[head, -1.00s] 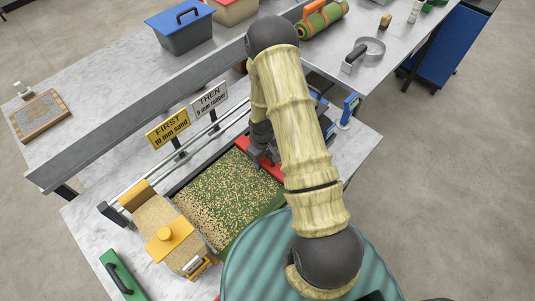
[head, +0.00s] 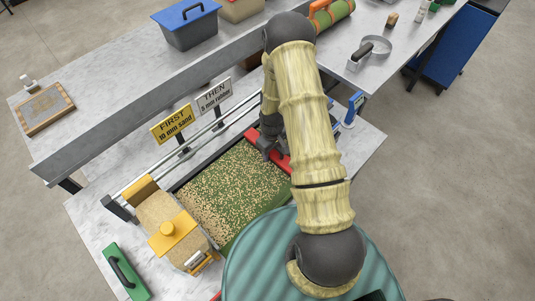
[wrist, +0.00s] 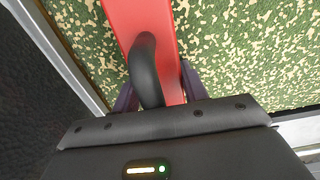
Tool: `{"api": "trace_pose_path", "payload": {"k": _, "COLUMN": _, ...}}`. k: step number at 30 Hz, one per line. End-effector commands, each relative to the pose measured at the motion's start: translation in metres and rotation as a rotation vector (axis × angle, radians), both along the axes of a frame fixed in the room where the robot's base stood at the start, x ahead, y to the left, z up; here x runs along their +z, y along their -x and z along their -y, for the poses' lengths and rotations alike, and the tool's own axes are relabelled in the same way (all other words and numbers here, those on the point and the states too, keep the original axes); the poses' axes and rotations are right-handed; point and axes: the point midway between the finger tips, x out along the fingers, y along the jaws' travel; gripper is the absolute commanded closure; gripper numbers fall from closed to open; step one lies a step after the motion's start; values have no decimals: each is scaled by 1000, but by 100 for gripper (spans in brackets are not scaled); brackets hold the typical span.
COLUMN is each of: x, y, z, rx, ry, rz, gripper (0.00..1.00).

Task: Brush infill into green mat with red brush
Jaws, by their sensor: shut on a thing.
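The green mat (head: 232,187) lies in a frame on the near bench, thickly speckled with tan infill. Its bare green strip shows along the near edge. The red brush (head: 253,133) lies across the mat's right part, partly hidden by my arm. In the wrist view the red brush (wrist: 173,45) has a black curved handle (wrist: 146,62). My gripper (wrist: 157,88) is shut on this handle, with one dark finger on each side. In the head view my gripper (head: 268,143) is partly hidden by my arm. The brush's bristles are hidden.
A yellow-lidded infill spreader (head: 170,235) stands at the mat's left end. Yellow (head: 173,124) and grey (head: 214,95) signs stand behind the rails (head: 165,165). A green tool (head: 126,272) lies at front left. A blue-lidded bin (head: 187,28) stands on the back bench.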

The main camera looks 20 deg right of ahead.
Motion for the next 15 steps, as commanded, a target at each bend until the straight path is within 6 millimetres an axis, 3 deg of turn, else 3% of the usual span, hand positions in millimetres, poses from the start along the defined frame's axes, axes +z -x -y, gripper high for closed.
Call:
{"api": "trace_pose_path", "payload": {"k": 9, "x": 0, "y": -11, "z": 22, "rx": -1, "ry": 0, "rz": 1, "gripper": 83}}
{"api": "trace_pose_path", "payload": {"k": 15, "x": 0, "y": -12, "z": 25, "rx": 0, "ry": 0, "rz": 0, "gripper": 83}}
